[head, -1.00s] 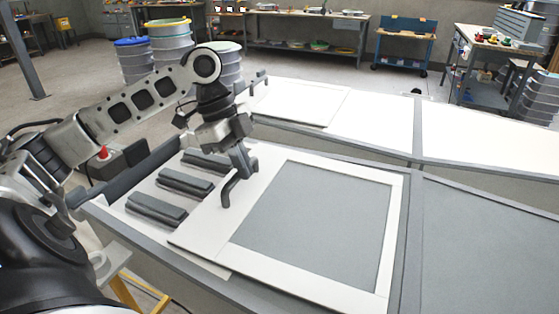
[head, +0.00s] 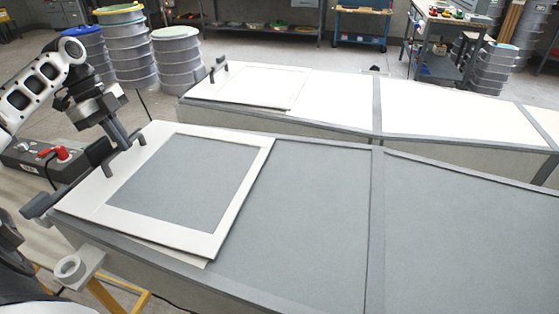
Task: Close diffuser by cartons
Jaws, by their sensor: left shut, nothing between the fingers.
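The diffuser is a white sliding panel with a grey rectangular centre (head: 232,226) on the nearer bench. It lies over the bench's left end, and no slots show beside it. Its dark handle (head: 137,137) stands near its upper left edge. My left gripper (head: 124,145) is shut at the handle, with nothing held between its fingers. I cannot tell whether its fingers touch the handle. My right gripper is not in view. I see no cartons that I can make out.
A second bench behind carries a similar white panel (head: 262,84) with dark posts. Stacked round drums (head: 128,50) stand at the back left. A grey box with red knobs (head: 40,160) is at the left. The grey bench top (head: 310,205) right of the panel is clear.

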